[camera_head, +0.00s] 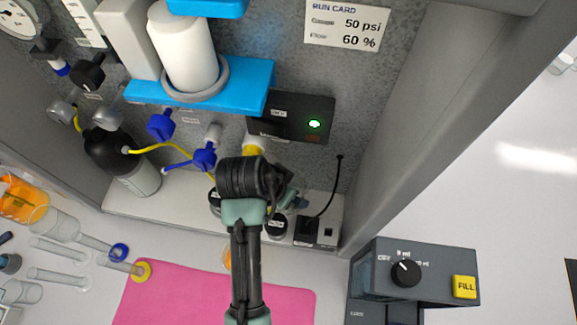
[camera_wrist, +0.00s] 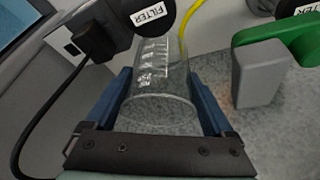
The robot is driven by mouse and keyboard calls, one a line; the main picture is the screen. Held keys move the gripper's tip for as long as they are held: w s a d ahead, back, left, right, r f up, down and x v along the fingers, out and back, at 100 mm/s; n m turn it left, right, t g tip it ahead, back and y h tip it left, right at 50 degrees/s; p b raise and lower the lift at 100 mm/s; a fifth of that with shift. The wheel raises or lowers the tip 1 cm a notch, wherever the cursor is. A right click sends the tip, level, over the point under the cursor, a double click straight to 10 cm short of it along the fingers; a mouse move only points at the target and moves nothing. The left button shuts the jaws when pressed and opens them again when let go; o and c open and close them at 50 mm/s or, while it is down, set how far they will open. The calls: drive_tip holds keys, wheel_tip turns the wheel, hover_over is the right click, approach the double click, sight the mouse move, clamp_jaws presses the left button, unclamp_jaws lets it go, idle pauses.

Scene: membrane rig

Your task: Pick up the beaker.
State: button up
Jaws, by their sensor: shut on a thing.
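The beaker (camera_wrist: 160,72) is clear glass with white graduation marks, in the middle of the wrist view. My gripper (camera_wrist: 162,98) has its blue fingers on either side of the beaker and is shut on it. The beaker's far end lies close to a black part labelled FILTER (camera_wrist: 150,14); I cannot tell whether they touch. In the head view my wrist is low in front of the rig, over its grey ledge (camera_head: 180,212), and hides the beaker.
A dark box with a knob and yellow FILL button (camera_head: 465,287) stands at the right. A pink mat (camera_head: 190,290) lies in front. Glassware, including a vessel of orange liquid (camera_head: 22,200), is at the left.

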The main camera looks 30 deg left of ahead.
wheel_tip(320, 180, up, 4)
drive_tip(key=shift+w+f+b, duration=0.1)
drive_tip(key=shift+f+b, duration=0.05)
drive_tip(key=shift+b, duration=0.15)
drive_tip(key=s+a+b, duration=0.1)
drive_tip(key=s, duration=0.5)
drive_tip(key=s+a+b, duration=0.1)
drive_tip(key=s, duration=0.5)
drive_tip(key=s+a, duration=0.2)
drive_tip(key=s, duration=0.5)
drive_tip(key=shift+b, duration=0.4)
